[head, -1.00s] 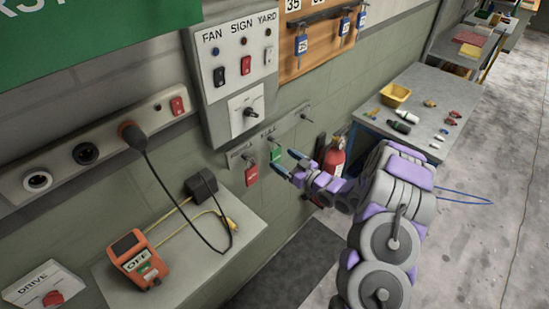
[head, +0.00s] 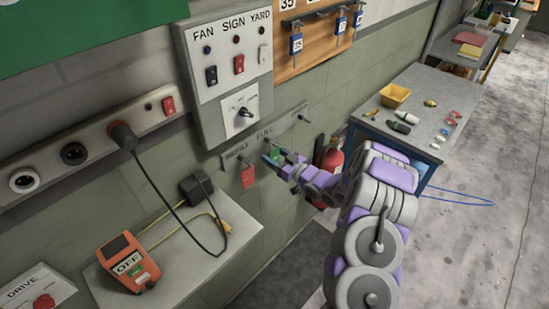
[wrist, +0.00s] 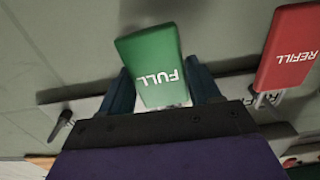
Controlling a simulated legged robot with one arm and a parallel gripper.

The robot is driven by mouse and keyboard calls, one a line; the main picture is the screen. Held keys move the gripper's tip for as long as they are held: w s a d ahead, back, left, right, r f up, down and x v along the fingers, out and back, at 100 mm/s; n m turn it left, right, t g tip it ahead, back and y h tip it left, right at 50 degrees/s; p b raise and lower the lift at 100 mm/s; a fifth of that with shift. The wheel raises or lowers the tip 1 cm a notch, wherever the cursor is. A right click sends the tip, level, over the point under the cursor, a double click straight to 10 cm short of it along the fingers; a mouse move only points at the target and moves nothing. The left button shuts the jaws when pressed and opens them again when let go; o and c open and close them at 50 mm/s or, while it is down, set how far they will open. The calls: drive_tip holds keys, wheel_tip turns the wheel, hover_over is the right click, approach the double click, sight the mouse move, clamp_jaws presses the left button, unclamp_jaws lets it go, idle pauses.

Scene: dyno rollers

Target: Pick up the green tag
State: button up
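The green tag (wrist: 155,62), marked FULL, hangs at the wall strip. In the wrist view it sits between my two fingers, slightly tilted, with a finger close on each side. I cannot tell whether either finger touches it. My gripper (wrist: 163,90) is open around the tag's lower part in that view. In the head view my gripper (head: 274,157) is at the strip and hides most of the green tag (head: 277,153). The red REFILL tag (wrist: 288,48) hangs beside it, and it also shows in the head view (head: 248,177).
The label strip (head: 236,159) runs along the wall, with an empty hook at its right. A switch box (head: 222,80) is above. A fire extinguisher (head: 331,160) stands close to my arm. A ledge with an orange OFF device (head: 128,263) is at lower left.

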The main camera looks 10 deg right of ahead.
drive_tip(key=shift+a, duration=0.55)
drive_tip(key=c, duration=0.5)
drive_tip(key=shift+d+r, duration=0.25)
drive_tip(key=shift+d, duration=0.05)
drive_tip(key=shift+c, duration=0.2)
drive_tip(key=shift+s+d+r+p, duration=0.1)
drive_tip(key=shift+d+r+p, duration=0.05)
drive_tip(key=shift+r+p, duration=0.4)
drive_tip(key=p+v, duration=0.2)
drive_tip(key=v, duration=1.5)
drive_tip(key=shift+s+d+p, duration=0.1)
drive_tip(key=shift+s+p, duration=0.2)
drive_tip(key=shift+p, duration=0.05)
